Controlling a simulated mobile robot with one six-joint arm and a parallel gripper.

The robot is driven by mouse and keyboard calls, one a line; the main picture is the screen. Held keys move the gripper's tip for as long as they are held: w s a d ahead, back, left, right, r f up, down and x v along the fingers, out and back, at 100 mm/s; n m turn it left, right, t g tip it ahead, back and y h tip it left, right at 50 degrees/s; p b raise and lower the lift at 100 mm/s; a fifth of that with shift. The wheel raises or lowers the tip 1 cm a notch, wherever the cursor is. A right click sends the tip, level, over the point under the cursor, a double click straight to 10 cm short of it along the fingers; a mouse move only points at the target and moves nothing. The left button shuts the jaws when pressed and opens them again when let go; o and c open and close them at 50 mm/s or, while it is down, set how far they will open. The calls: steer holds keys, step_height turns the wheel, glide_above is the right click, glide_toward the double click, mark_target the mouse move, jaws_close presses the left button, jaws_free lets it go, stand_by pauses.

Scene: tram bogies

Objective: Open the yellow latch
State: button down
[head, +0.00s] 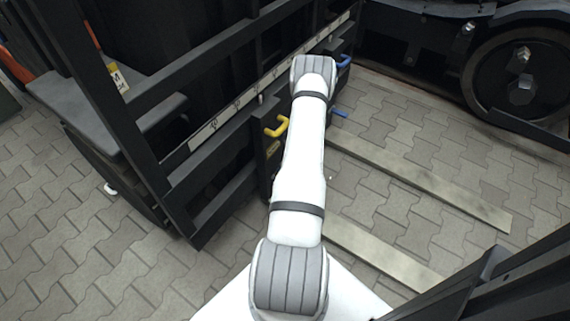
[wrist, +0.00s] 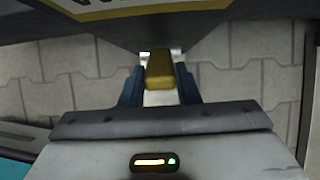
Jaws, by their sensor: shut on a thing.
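The yellow latch (head: 278,127) sits on the dark frame, just left of my white arm in the head view. Its bent handle sticks out from the frame. In the wrist view a yellow bar of the latch (wrist: 159,70) lies between the dark blue fingers of my gripper (wrist: 159,84). The fingers are shut on it, one at each side. In the head view my arm hides the gripper.
Two blue parts, an upper one (head: 344,62) and a lower one (head: 340,113), show right of my arm. The dark frame (head: 125,150) stands at the left. A wheel (head: 520,85) is at the upper right. Pale planks (head: 420,180) lie on the paving.

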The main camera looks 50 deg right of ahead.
steer(key=shift+s+f, duration=0.15)
steer(key=shift+s, duration=0.15)
steer(key=c, duration=1.1)
jaws_free()
steer(key=shift+d, duration=0.1)
steer(key=shift+w, duration=0.1)
steer(key=shift+r, duration=0.2)
steer(key=shift+s+r, duration=0.2)
steer(key=shift+r, duration=0.05)
steer(key=s, duration=0.4)
steer(key=s+d+r+p, duration=0.1)
steer(key=s, duration=0.3)
steer(key=s+d+r, duration=0.1)
steer(key=s, duration=0.4)
steer(key=shift+d+p, duration=0.15)
steer(key=shift+p, duration=0.25)
